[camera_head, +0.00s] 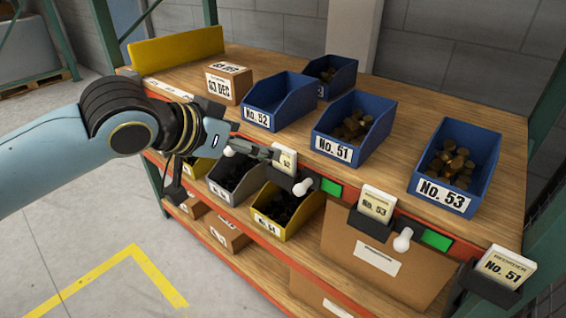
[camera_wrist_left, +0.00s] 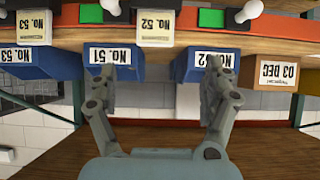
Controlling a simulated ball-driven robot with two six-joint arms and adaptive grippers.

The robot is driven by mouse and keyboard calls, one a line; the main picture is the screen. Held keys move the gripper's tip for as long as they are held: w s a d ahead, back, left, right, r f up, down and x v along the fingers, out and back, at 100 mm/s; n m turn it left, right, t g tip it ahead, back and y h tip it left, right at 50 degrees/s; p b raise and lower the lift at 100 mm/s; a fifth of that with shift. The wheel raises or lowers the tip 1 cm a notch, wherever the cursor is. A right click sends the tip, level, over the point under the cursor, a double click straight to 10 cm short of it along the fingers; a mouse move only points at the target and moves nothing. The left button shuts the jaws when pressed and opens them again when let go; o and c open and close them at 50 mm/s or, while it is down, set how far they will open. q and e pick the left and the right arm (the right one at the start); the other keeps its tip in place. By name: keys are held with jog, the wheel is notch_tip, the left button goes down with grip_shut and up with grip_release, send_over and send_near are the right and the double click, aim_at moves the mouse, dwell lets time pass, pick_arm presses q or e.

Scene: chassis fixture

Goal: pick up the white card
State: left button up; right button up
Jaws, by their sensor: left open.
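Several whitish cards stand in dark holders along the shelf's front edge. The No. 52 card (camera_head: 284,158) is right by my left gripper (camera_head: 258,150). The No. 53 card (camera_head: 376,204) is in the middle, and the No. 51 card (camera_head: 507,268) is at the far right corner. I cannot tell which one is meant. In the left wrist view, upside down, the No. 52 card (camera_wrist_left: 154,26) lies beyond the gap between my spread, empty fingers (camera_wrist_left: 163,85), and the No. 53 card (camera_wrist_left: 34,27) is to its left. My left gripper is apart from the cards in that view.
Blue bins No. 52 (camera_head: 279,101), No. 51 (camera_head: 352,127) and No. 53 (camera_head: 457,168) stand on the wooden shelf top. A cardboard box (camera_head: 229,82) sits at the back left. White knobs (camera_head: 403,240) jut from the red front rail. The floor at lower left is free.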

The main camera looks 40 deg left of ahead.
aim_at(283, 149)
pick_arm(q)
jog(key=x, duration=0.3)
jog(key=b+x, duration=0.1)
jog(key=x, duration=0.2)
jog(key=d+x, duration=0.1)
jog(key=x, duration=0.2)
jog(key=shift+b, duration=0.3)
jog(key=shift+w, duration=0.1)
jog(key=c, duration=0.9)
jog(key=shift+c, duration=0.8)
pick_arm(e)
jog(key=shift+s+d+f, duration=0.1)
jog(key=shift+d+f, duration=0.05)
jog(key=shift+f, duration=0.4)
jog(key=shift+s+d+f, duration=0.1)
jog(key=shift+d+f, duration=0.05)
jog(key=shift+f, duration=0.35)
